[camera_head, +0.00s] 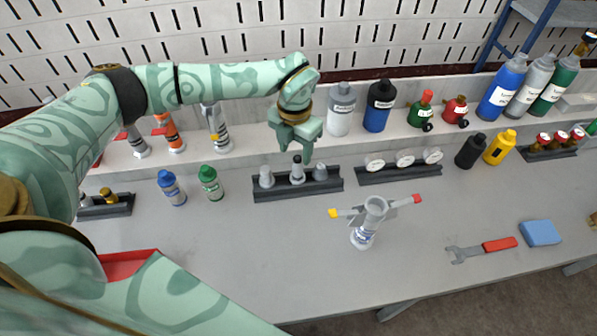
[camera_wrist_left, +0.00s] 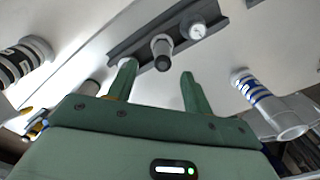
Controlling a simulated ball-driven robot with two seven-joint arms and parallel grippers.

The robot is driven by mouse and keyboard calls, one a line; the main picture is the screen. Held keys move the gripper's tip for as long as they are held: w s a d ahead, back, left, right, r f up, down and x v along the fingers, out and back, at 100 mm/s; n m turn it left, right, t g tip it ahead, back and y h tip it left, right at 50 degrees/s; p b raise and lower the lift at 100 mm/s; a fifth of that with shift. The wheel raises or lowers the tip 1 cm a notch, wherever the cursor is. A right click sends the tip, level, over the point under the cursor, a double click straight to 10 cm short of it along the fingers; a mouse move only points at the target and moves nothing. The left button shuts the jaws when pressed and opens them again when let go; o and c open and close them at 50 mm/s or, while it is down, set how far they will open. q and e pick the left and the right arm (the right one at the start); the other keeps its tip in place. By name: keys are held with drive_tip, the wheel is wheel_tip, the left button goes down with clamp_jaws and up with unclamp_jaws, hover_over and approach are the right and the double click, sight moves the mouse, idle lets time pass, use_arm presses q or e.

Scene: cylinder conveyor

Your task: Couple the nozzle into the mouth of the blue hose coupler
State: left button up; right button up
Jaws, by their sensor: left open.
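The coupler with blue bands (camera_head: 362,238) stands upright on the grey table, its round mouth facing up and side levers tipped yellow and red. It also shows at the right of the left wrist view (camera_wrist_left: 255,92). A dark rack (camera_head: 265,195) holds three grey fittings. The middle one (camera_head: 297,172), with a dark collar, looks like the nozzle; in the left wrist view a dark-tipped fitting (camera_wrist_left: 162,52) stands in the rack beyond my fingers. My left gripper (camera_head: 297,150) is open and empty, pointing down just above the middle fitting. My right gripper is not in view.
A second rack with round white gauges (camera_head: 405,158) stands to the right. Bottles (camera_head: 209,182) stand to the left. A wrench (camera_head: 480,250) and blue block (camera_head: 540,233) lie at right. The shelf behind holds several bottles. Bare table surrounds the coupler.

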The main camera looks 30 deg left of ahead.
sight(295, 158)
use_arm(q)
wheel_tip(295, 158, down, 2)
drive_tip(key=shift+f, duration=0.1)
drive_tip(key=shift+f+b, duration=0.3)
drive_tip(key=shift+f, duration=0.15)
drive_tip(key=f+b, duration=0.1)
drive_tip(key=f, duration=0.1)
drive_tip(key=f+b, duration=0.1)
drive_tip(key=f, duration=0.2)
drive_tip(key=shift+w+d+f, duration=0.15)
drive_tip(key=shift+w+d, duration=0.05)
drive_tip(key=c, duration=0.9)
drive_tip(key=shift+c, duration=1)
